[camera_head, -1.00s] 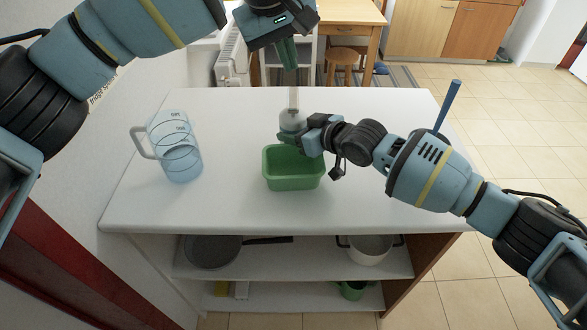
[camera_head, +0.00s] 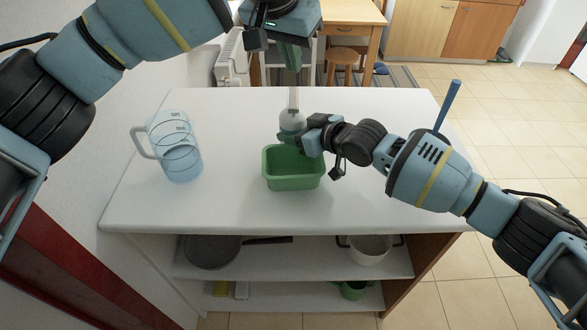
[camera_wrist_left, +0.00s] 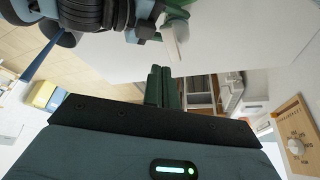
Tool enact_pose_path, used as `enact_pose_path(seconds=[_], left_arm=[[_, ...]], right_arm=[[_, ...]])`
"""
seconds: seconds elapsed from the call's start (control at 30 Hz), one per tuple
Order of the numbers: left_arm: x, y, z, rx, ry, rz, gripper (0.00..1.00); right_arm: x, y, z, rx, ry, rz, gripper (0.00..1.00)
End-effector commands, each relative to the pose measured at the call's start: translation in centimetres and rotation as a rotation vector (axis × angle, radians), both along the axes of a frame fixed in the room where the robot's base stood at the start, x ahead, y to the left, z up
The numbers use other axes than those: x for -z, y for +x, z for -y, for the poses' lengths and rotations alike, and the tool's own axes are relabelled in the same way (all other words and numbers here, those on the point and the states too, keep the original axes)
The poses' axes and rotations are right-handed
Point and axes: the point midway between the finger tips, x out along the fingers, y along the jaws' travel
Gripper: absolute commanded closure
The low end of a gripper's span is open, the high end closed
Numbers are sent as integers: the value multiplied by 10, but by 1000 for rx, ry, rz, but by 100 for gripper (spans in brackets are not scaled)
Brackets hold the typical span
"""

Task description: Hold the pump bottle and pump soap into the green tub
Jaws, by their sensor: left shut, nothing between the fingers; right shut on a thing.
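My right gripper (camera_head: 297,137) is shut on the bottle's body from the right, just above the tub's back edge. My left gripper (camera_head: 292,64) is shut and empty, above the pump stem and apart from it in the head view. In the left wrist view, its closed green fingers (camera_wrist_left: 164,86) point toward the pale pump top (camera_wrist_left: 176,45). The bottle's lower part is hidden by the right gripper and tub.
A clear measuring jug (camera_head: 174,146) stands on the table (camera_head: 230,215) at the left. A pan (camera_head: 212,252) and a pot (camera_head: 369,249) are on the shelf below. A wooden stool (camera_head: 344,58) is behind. The table's front is clear.

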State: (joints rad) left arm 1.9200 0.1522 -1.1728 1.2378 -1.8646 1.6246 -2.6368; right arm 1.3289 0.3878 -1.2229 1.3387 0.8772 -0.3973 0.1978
Motion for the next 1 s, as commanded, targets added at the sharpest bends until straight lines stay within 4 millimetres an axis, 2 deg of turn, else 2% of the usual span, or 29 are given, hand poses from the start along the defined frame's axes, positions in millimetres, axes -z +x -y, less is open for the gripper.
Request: enact_pose_path(seconds=[0.6,1.0], left_arm=[[59,0,0,-2,-1,0,100],[65,0,0,-3,0,0,100]], right_arm=[[1,0,0,0,-1,-1,69],[1,0,0,0,-1,-1,69]])
